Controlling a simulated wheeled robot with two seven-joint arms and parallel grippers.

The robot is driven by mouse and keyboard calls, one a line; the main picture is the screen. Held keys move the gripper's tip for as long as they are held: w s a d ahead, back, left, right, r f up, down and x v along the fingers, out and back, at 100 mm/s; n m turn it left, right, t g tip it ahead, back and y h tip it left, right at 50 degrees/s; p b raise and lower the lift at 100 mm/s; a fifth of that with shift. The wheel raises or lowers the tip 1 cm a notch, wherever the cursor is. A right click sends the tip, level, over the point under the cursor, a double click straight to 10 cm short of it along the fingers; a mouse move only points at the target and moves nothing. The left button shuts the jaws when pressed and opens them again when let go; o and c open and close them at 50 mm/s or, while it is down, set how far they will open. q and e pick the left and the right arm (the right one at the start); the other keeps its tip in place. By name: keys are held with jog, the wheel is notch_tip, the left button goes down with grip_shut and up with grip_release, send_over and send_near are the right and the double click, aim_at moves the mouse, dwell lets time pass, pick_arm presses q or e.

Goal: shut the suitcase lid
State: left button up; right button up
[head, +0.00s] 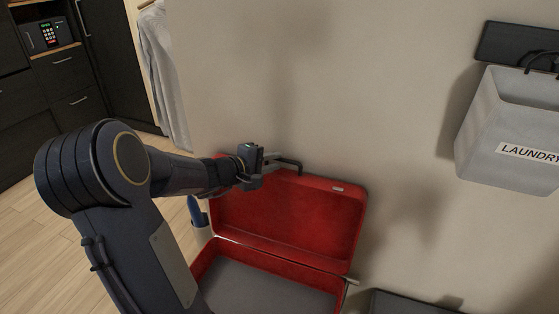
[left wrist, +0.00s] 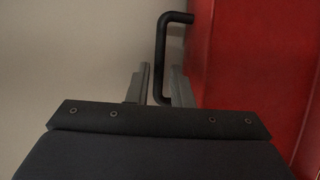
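The red suitcase stands open against the wall in the head view. Its lid (head: 290,215) is raised, leaning back toward the wall, and its base (head: 262,289) has a grey inside. A black handle (head: 290,162) sticks up from the lid's top edge. My left gripper (head: 274,163) is at the lid's top left edge, beside the handle. In the left wrist view its two fingers (left wrist: 157,87) are apart, with the handle (left wrist: 161,55) showing beyond and between them, and the red lid (left wrist: 270,75) to the right. I cannot tell whether they touch it. My right gripper is not in view.
A grey laundry bag (head: 508,127) hangs on the wall at right. A dark flat-topped thing (head: 415,304) is at the bottom, right of the suitcase. Dark cabinets with a safe (head: 47,37) and a hanging robe (head: 165,75) are at left. Wooden floor (head: 40,235) is clear at left.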

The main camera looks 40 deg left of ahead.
pick_arm(q)
jog(key=shift+x, duration=1)
jog(key=shift+c, duration=0.4)
grip_shut()
